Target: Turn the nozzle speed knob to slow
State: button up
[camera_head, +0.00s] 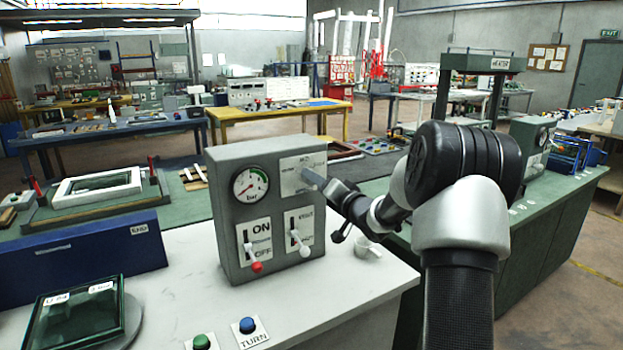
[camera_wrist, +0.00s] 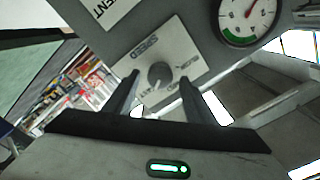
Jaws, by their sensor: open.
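The speed knob (camera_wrist: 159,74) is a small dark round knob on a white plate (camera_wrist: 172,52) marked SPEED in the wrist view. In the head view this plate (camera_head: 297,165) is at the upper right of the grey control box (camera_head: 226,185), and the knob is hidden by my gripper. My gripper (camera_wrist: 160,80) is open, its two fingers on either side of the knob in the wrist view. I cannot tell whether they touch it. In the head view my gripper (camera_head: 314,180) reaches the plate from the right. The knob's exact setting is hard to read.
The box also carries a pressure gauge (camera_head: 250,186), a red-tipped ON/OFF lever (camera_head: 255,262) and a white-tipped lever (camera_head: 302,247). A green button (camera_head: 201,342) and a blue button (camera_head: 247,325) are on the white tabletop (camera_head: 345,285). A small white cup (camera_head: 368,249) stands right of the box.

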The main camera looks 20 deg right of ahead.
aim_at(312, 185)
jog(key=shift+w+a, duration=0.15)
jog(key=shift+w, duration=0.75)
jog(key=shift+w+a, duration=0.15)
jog(key=shift+w, duration=0.7)
jog(key=c, duration=1)
jog(key=shift+c, duration=0.2)
